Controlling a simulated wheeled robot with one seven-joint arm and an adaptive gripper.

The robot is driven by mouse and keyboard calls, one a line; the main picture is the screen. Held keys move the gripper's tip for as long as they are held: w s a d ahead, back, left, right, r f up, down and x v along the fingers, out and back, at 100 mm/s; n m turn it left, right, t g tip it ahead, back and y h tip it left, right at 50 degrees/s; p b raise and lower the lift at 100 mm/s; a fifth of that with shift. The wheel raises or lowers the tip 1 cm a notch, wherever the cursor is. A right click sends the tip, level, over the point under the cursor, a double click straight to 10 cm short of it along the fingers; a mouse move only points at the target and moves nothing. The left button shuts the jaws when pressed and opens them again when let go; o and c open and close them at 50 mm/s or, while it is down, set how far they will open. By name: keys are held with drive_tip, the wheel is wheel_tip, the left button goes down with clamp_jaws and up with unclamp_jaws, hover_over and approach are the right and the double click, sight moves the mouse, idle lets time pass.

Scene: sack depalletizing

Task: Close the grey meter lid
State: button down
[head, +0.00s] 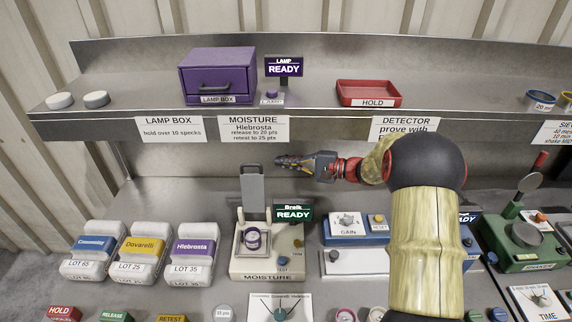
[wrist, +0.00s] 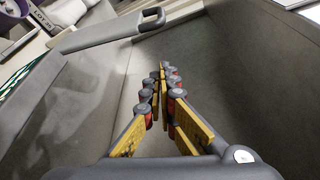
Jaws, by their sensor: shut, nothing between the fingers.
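The grey meter lid (head: 252,187) stands open and upright at the back of the moisture meter (head: 285,262) in the head view. In the wrist view a long grey piece, seemingly the lid (wrist: 110,32), lies at the upper left, ahead of the fingers. A small cup with a purple mark (head: 252,238) sits in the meter's open square well. My gripper (head: 278,161) is shut and empty, near the lid's top and to its right in the head view. Its fingers (wrist: 160,72) point left in the head view; I cannot tell whether they touch the lid.
The green READY display (head: 293,213) stands right beside the lid. A shelf above carries a purple lamp box (head: 218,75) and a red tray (head: 369,93). Labelled sacks (head: 140,258) stand left of the meter. The gain box (head: 350,226) is to its right.

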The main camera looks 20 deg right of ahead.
drive_tip(key=a+b, duration=0.1)
drive_tip(key=a, duration=0.5)
drive_tip(key=shift+w+r, duration=0.2)
drive_tip(key=shift+r, duration=0.2)
drive_tip(key=shift+b, duration=0.4)
